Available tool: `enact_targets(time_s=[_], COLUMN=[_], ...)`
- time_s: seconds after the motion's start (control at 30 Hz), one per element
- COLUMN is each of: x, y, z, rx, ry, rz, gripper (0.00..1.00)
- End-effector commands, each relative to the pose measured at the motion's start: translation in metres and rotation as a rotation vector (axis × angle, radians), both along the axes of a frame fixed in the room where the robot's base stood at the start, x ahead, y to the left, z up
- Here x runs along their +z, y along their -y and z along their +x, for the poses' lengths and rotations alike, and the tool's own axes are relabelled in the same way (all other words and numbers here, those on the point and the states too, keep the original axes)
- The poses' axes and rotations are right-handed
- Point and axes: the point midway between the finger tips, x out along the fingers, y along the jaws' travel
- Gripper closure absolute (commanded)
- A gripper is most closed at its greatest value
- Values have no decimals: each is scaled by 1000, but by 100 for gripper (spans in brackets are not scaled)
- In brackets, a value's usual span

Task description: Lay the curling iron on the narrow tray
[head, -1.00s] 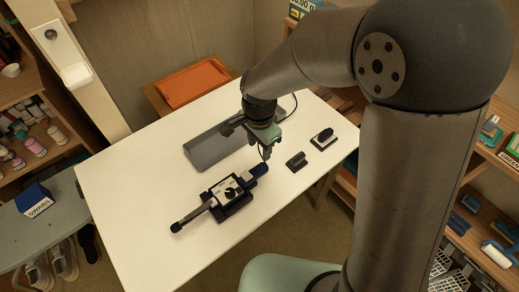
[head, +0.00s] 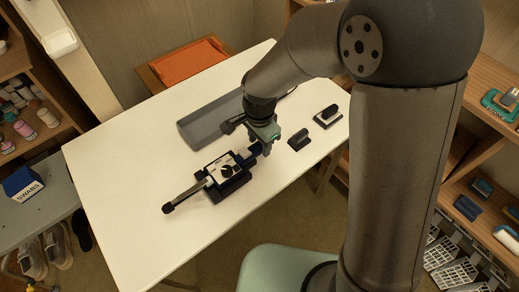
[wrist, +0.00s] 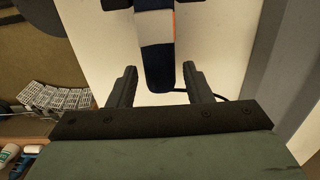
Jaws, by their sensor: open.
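The curling iron (head: 188,193) lies across a dark stand on the white table, its barrel pointing to the front left and its dark blue handle to the back right. My gripper (head: 264,149) is at the handle end. In the wrist view, the blue and white handle (wrist: 157,62) reaches in between the two spread fingers of my gripper (wrist: 158,88), with a gap on each side. The narrow tray (head: 203,126) is a long grey tray behind the iron, partly hidden by my arm. Its bare surface shows empty.
Two small dark items, one (head: 299,140) near my gripper and one (head: 328,117) on a base farther right, stand on the white table (head: 120,180). An orange tray (head: 188,62) is beyond the far edge. The table's left side is clear.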

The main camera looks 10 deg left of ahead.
Motion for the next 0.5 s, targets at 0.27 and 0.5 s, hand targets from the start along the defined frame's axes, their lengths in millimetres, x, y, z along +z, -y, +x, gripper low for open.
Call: enact_targets(time_s=[0.27,0.5], x=[0,0], y=[0,0], z=[0,0], rx=[0,0], ry=[0,0], rz=[0,0], gripper=[62,95])
